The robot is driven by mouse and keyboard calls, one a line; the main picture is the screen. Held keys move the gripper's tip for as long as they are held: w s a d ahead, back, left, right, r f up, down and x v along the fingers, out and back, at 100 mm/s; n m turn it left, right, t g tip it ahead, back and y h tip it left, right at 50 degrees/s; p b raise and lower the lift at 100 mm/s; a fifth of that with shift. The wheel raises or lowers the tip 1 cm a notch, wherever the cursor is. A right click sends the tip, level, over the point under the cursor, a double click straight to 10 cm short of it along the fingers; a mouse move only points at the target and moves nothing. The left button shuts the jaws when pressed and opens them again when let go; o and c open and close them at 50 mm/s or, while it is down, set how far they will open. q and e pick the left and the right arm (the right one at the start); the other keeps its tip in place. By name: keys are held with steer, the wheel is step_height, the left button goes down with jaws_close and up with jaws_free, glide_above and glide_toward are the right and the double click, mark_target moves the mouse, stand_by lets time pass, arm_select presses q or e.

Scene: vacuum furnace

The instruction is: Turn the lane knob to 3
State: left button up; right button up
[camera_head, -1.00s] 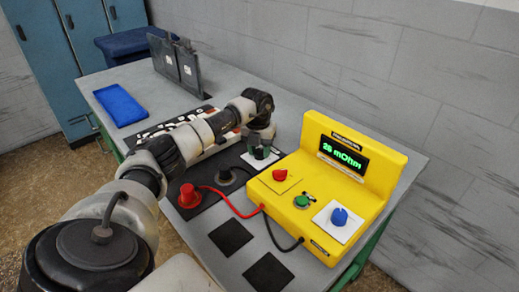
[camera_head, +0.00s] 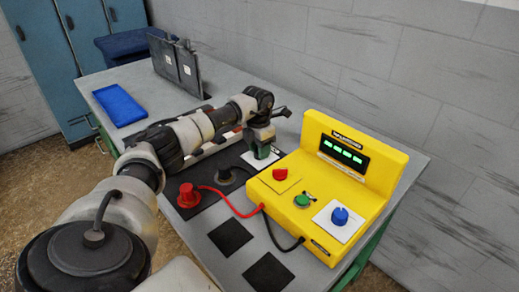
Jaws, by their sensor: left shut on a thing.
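My left arm reaches in from the left across the bench. My left gripper (camera_head: 262,150) points down over a small white plate (camera_head: 248,159) just left of the yellow meter box. It is shut on a knob there that I take to be the lane knob; the fingers hide the knob, so its pointer and numbers cannot be read. The yellow meter box (camera_head: 380,175) has a dark display (camera_head: 343,153) showing several green marks, too small to read surely. My right gripper is not in view.
The box carries a red knob (camera_head: 280,174), a green knob (camera_head: 302,200) and a blue knob (camera_head: 340,215). A red plug (camera_head: 188,196) and a black plug (camera_head: 226,176) with cables sit on a dark mat. A blue tray (camera_head: 119,105) and dark upright panels (camera_head: 178,65) stand farther back.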

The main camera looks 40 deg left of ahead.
arm_select(q)
steer(key=shift+m, duration=0.3)
steer(key=o, duration=0.9)
steer(key=shift+r, duration=0.1)
steer(key=r, duration=1)
steer(key=shift+a+r+b, duration=0.3)
steer(key=shift+b, duration=0.05)
steer(key=shift+w, duration=0.1)
